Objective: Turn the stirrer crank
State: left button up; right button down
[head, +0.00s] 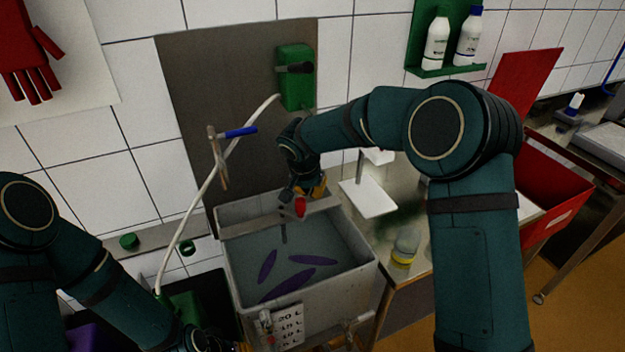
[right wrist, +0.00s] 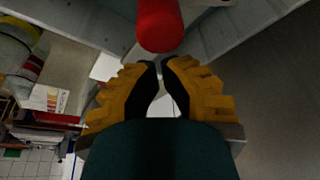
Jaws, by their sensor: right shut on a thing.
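The grey vat (head: 340,282) stands at the centre of the head view, with grey liquid and several purple elongated shapes in it. A bar crosses its back rim, and a short dark shaft (head: 284,236) goes down from there into the liquid. The stirrer crank's red handle (head: 300,207) shows at this bar; it also shows just past the fingertips in the right wrist view (right wrist: 160,27). My right gripper (head: 308,190) is at the crank, shut on it, its yellow-padded fingers close together (right wrist: 158,68). The contact is partly hidden. My left gripper (head: 212,342) is at the bottom edge, mostly cut off.
A white plate on a stand (head: 368,198) and a yellow-based jar (head: 405,246) are right of the vat. A red crate (head: 552,235) stands farther right. A pale hose (head: 205,190) hangs left of the vat from a green wall box (head: 296,78). White bottles (head: 436,42) are on a shelf.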

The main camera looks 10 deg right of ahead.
jog(key=shift+s+a, duration=0.35)
jog(key=shift+s, duration=0.3)
jog(key=shift+s+a+m+b, duration=0.1)
jog(key=shift+s+m+b, duration=0.25)
jog(key=shift+b, duration=0.3)
